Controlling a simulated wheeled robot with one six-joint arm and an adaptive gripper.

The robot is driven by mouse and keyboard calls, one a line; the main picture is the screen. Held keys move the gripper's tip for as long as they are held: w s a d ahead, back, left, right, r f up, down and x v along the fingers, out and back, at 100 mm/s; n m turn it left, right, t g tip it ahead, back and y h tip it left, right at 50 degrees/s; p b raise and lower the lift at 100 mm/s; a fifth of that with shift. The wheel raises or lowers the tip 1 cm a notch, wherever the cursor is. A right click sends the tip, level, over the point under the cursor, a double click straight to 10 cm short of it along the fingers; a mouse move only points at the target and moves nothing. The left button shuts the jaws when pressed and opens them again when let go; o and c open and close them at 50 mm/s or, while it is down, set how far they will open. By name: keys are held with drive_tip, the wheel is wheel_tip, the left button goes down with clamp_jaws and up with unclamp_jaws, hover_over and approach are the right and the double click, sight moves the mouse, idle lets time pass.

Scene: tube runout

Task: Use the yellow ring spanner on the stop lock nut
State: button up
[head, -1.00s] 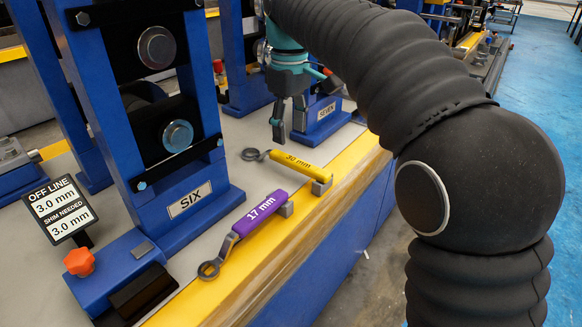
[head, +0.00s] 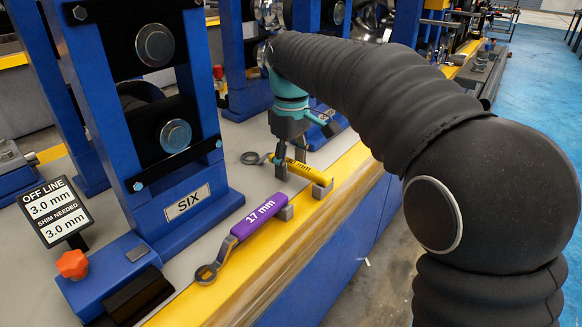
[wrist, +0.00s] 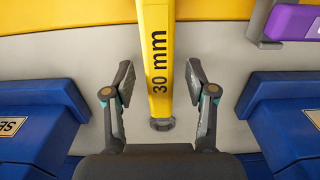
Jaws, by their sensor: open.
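The yellow ring spanner (head: 312,174), marked 30 mm, lies on the bench beside the yellow edge strip, its dark ring end pointing left in the head view. My gripper (head: 292,170) is down around its handle, one finger on each side. In the wrist view the yellow handle (wrist: 156,60) runs between the two open fingers of my gripper (wrist: 159,90), with a gap on both sides. I cannot make out the stop lock nut for certain; an orange-red knob (head: 72,264) sits on the blue block at stand SIX.
A purple 17 mm spanner (head: 258,217) lies nearer on the same bench, and its end shows in the wrist view (wrist: 293,22). The blue SIX stand (head: 190,203) rises at left. A sign (head: 54,210) reads off line 3.0 mm, shim needed 3.0 mm.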

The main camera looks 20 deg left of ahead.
sight(295, 161)
clamp_jaws()
drive_tip(key=shift+r, duration=0.5)
drive_tip(key=r, duration=0.2)
drive_tip(key=r+p, duration=0.1)
drive_tip(key=r, duration=0.1)
drive_tip(key=shift+w+d, duration=0.2)
drive_tip(key=shift+d, duration=0.15)
drive_tip(key=w+d+r, duration=0.2)
drive_tip(key=d+r, duration=0.1)
drive_tip(key=d, duration=0.2)
drive_tip(key=w+d+r+p, duration=0.1)
drive_tip(key=w+d+r, duration=0.1)
drive_tip(key=d, duration=0.3)
drive_tip(key=shift+r, duration=0.55)
